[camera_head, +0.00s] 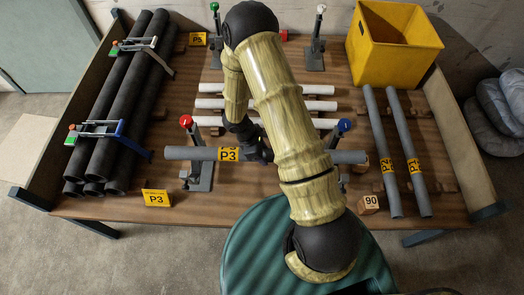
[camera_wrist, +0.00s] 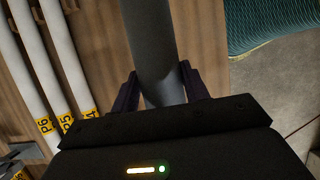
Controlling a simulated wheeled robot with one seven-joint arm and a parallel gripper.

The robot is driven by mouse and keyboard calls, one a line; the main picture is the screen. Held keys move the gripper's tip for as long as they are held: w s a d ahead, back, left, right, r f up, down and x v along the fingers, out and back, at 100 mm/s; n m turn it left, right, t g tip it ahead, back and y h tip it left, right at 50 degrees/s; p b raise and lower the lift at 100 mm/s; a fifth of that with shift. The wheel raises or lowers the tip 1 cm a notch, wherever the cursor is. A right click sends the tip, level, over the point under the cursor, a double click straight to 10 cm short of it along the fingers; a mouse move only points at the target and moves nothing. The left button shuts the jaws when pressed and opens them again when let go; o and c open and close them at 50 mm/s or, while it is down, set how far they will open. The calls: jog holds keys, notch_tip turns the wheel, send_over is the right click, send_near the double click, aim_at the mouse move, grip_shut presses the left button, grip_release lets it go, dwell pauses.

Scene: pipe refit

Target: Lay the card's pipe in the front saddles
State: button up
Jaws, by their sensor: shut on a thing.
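The yellow card (camera_head: 157,198) at the table's front left reads P3. A grey pipe (camera_head: 185,153) with a yellow P3 band lies level, left to right, across the two front stands. My gripper (camera_head: 258,150) is shut on this pipe near its middle; in the wrist view the pipe (camera_wrist: 152,45) runs between the fingers. The left front stand (camera_head: 200,177) has a red knob, and the right one, with a blue knob (camera_head: 344,125), is partly behind my arm. Both knobs stand up. I cannot tell whether the pipe touches the saddles or hovers just above.
White pipes (camera_head: 320,105) lie behind the held pipe. Two grey pipes (camera_head: 376,140) with yellow bands lie at right, beside a block marked 90 (camera_head: 369,203). Black pipes (camera_head: 128,100) fill the left rack. A yellow bin (camera_head: 392,50) stands back right. Two more stands (camera_head: 314,58) are behind.

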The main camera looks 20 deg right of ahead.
jog(key=shift+f, duration=0.1)
notch_tip(320, 180, down, 12)
jog(key=b, duration=0.9)
jog(key=shift+b, duration=0.4)
jog(key=shift+f+b, duration=0.3)
dwell(0.9)
jog(key=o, duration=1.3)
jog(key=p+v, duration=0.1)
jog(key=v, duration=1.6)
jog(key=shift+a+r, duration=0.15)
jog(key=shift+r, duration=0.05)
